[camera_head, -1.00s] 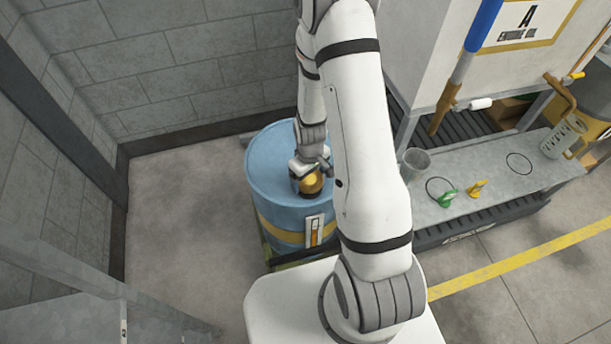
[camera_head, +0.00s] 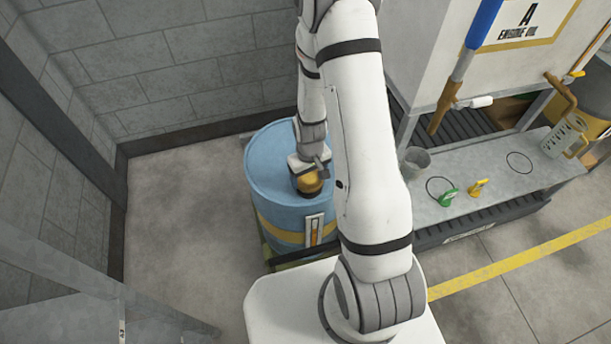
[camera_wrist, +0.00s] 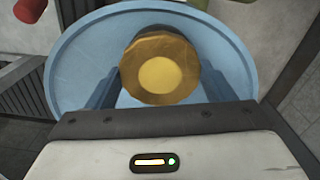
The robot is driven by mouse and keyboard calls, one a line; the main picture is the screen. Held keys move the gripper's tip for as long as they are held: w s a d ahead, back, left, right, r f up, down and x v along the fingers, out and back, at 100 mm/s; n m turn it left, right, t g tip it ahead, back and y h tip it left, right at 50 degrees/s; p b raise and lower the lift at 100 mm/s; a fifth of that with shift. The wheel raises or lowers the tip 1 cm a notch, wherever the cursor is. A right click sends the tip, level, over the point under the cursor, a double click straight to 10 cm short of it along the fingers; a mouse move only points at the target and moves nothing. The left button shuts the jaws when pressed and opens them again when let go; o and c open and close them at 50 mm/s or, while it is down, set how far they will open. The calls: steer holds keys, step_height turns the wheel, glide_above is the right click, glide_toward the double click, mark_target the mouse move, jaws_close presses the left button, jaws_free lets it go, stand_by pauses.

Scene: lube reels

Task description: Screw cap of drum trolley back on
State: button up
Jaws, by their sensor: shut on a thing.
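The blue drum (camera_head: 270,175) with a yellow band stands by the wall, partly hidden behind my arm. The brass-coloured cap (camera_head: 309,183) is over the drum's top, near its front edge. In the wrist view the round cap (camera_wrist: 160,68) lies between the two fingers of my gripper (camera_wrist: 160,88), above the blue drum top (camera_wrist: 85,55). My gripper is shut on the cap, which also shows below the gripper (camera_head: 312,168) in the head view. Whether the cap sits on the drum's opening cannot be told, as its underside is hidden.
To the right, a grey bench (camera_head: 475,205) carries a clear beaker (camera_head: 416,162), a green item (camera_head: 449,198), a yellow item (camera_head: 478,187) and a perforated jug (camera_head: 565,138). A white tank (camera_head: 440,50) stands behind it. Floor left of the drum is clear.

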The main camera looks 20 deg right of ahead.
mark_target(309, 178)
steer(key=o, duration=1.1)
steer(key=shift+r+p, duration=1.8)
steer(key=shift+r, duration=1.2)
